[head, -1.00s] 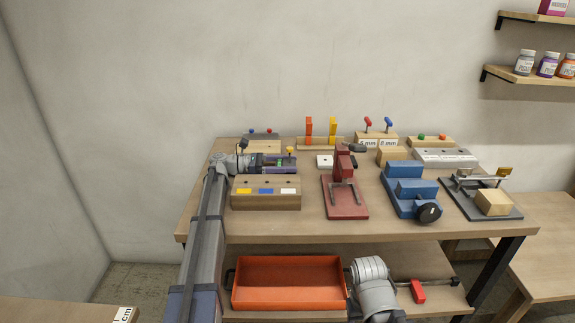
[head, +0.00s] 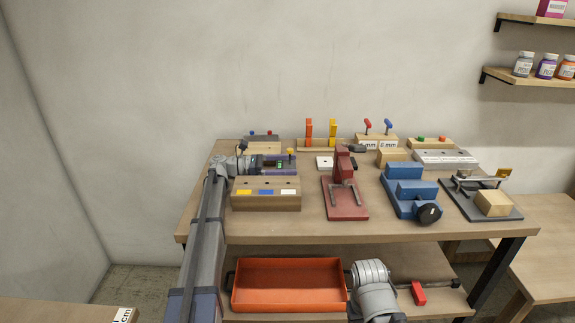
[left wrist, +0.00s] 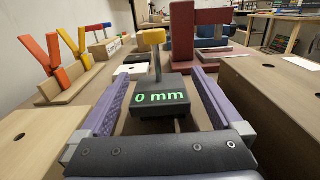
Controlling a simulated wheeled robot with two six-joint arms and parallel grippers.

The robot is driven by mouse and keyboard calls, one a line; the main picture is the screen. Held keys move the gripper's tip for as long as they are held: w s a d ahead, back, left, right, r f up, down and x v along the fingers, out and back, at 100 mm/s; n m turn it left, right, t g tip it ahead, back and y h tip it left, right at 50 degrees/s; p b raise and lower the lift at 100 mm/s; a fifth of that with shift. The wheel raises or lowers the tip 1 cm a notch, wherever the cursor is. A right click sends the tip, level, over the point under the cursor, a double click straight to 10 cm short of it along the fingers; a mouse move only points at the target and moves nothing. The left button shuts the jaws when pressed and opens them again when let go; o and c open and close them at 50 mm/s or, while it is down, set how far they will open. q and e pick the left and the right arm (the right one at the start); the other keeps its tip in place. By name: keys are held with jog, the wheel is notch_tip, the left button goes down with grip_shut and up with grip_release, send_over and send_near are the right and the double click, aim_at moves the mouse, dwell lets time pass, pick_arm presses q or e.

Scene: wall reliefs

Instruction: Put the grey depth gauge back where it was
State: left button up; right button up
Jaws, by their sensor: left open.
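The grey depth gauge is a small dark block (left wrist: 160,97) with a green "0 mm" display and a rod with a yellow knob on top. In the head view the gauge (head: 280,164) is at the table's left, partly hidden by my gripper. My left gripper (left wrist: 160,78) is open, its purple fingers on either side of the gauge with gaps showing. It also shows in the head view (head: 283,162), pointing right. Whether the gauge rests on the table is hard to tell. My right gripper is out of view.
A wooden block with yellow, blue and white labels (head: 265,193) stands just in front of my left gripper. Another wooden block (left wrist: 38,135) is behind it. A red stand (head: 346,200) and a blue device (head: 410,190) are to the right. An orange tray (head: 288,285) is on the lower shelf.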

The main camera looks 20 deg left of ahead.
pick_arm(q)
jog(key=shift+s+d+f, duration=0.25)
jog(key=shift+s+f, duration=0.25)
jog(key=shift+s, duration=0.05)
jog(key=v, duration=0.7)
jog(key=shift+w+a+r, duration=0.2)
jog(key=shift+r, duration=0.2)
jog(key=shift+a, duration=0.6)
jog(key=shift+p, duration=0.3)
